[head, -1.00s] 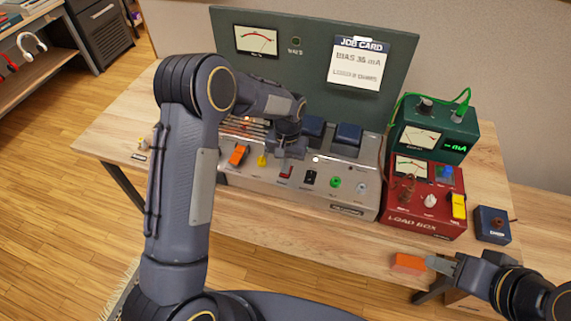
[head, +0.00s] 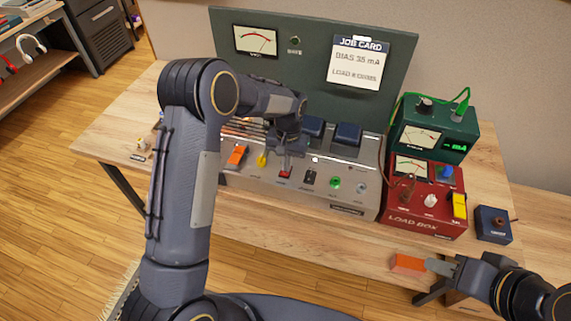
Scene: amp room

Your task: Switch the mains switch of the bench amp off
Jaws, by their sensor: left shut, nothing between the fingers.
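The bench amp (head: 240,178) is a silver chassis with a tall dark green back panel, standing on the wooden bench. Its front carries an orange rocker (head: 237,155), a yellow switch (head: 262,160), a red switch (head: 285,174), a black switch (head: 309,177) and a green knob (head: 335,183). Their labels are too small to read, so I cannot tell which is the mains. My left gripper (head: 286,165) is shut and empty, its tips at the red switch and partly covering it. My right gripper (head: 430,265) is near the bench's front edge, its fingertips at an orange block (head: 407,263).
A red load box (head: 420,226) and a green meter box (head: 455,135) with a green cable stand right of the amp. A small dark blue box (head: 492,225) is further right. My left arm hides the amp's left side. The bench's left end is mostly clear.

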